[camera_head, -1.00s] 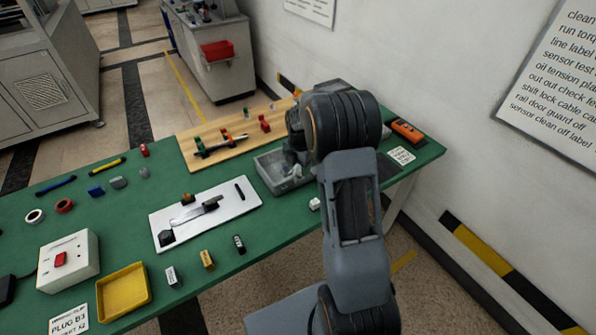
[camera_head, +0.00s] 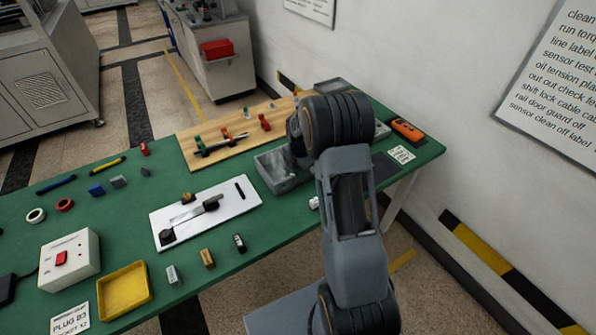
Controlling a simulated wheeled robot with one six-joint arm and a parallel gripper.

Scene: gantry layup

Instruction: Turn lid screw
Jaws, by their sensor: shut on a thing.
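My gripper (camera_head: 297,156) is at the right part of the table, by the right end of an open grey metal box (camera_head: 272,166). The wrist and forearm cover most of it, so its fingertips cannot be seen. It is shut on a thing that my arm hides. No lid screw can be made out. A flat dark grey piece (camera_head: 333,86) lies behind my arm at the table's back edge; I cannot tell whether it is a lid.
An orange device (camera_head: 407,130) lies at the right end. A yellow tray (camera_head: 124,294) and a switch box (camera_head: 80,250) stand front left. The wall is close behind.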

